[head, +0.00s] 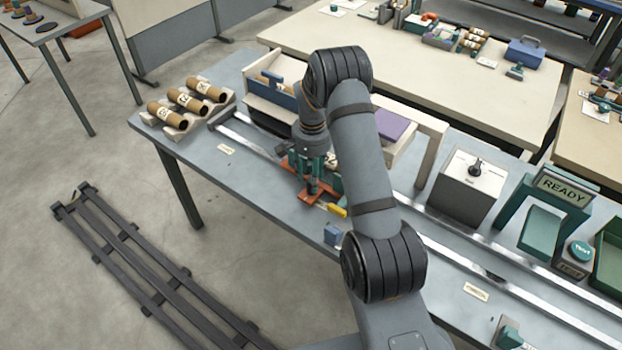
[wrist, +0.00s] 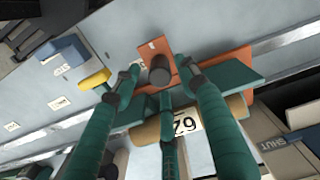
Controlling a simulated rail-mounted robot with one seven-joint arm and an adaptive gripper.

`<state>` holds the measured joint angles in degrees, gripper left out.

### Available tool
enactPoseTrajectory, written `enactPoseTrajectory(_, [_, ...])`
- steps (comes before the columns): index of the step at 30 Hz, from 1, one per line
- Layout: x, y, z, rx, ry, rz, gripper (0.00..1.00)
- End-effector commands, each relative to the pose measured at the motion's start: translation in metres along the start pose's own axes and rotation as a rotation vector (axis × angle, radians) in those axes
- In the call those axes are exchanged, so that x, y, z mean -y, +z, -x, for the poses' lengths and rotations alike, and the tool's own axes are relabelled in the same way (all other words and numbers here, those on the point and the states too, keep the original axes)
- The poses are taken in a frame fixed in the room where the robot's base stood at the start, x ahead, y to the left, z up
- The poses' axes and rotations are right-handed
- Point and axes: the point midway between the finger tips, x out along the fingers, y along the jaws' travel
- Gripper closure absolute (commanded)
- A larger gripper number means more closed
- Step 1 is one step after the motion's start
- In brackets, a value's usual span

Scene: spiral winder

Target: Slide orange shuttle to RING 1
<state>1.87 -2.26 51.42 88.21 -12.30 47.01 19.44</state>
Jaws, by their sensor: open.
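The orange shuttle (head: 311,199) sits on the rail of the near bench, below my gripper (head: 311,178). In the wrist view the shuttle's orange plate (wrist: 153,48) carries a dark upright knob (wrist: 160,70). My green-fingered gripper (wrist: 160,80) is open, with its fingertips spread around the knob; I cannot tell whether any finger touches it. A brown tube with a white number label (wrist: 185,125) lies beside the shuttle, partly hidden by the fingers. My arm hides part of the rail in the head view. I cannot make out a label reading RING 1.
Long metal rails (head: 455,258) run along the bench. Brown tubes (head: 188,100) lie in a cradle at the left end. A grey box with a knob (head: 469,187) and a green READY sign (head: 563,190) stand to the right. A blue block (wrist: 62,53) and yellow piece (wrist: 94,79) are near the shuttle.

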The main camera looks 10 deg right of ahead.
Motion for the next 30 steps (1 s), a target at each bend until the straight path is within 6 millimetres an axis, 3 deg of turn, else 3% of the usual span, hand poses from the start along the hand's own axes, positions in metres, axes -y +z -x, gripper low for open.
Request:
enactPoseTrajectory(6, [0.000, 0.001, -0.022, 0.000, 0.000, 0.000, 0.57])
enactPoseTrajectory(16, [0.000, 0.000, -0.026, -0.001, -0.001, 0.000, 0.57])
enactPoseTrajectory(30, [0.000, -0.001, -0.025, -0.001, -0.001, 0.000, 0.85])
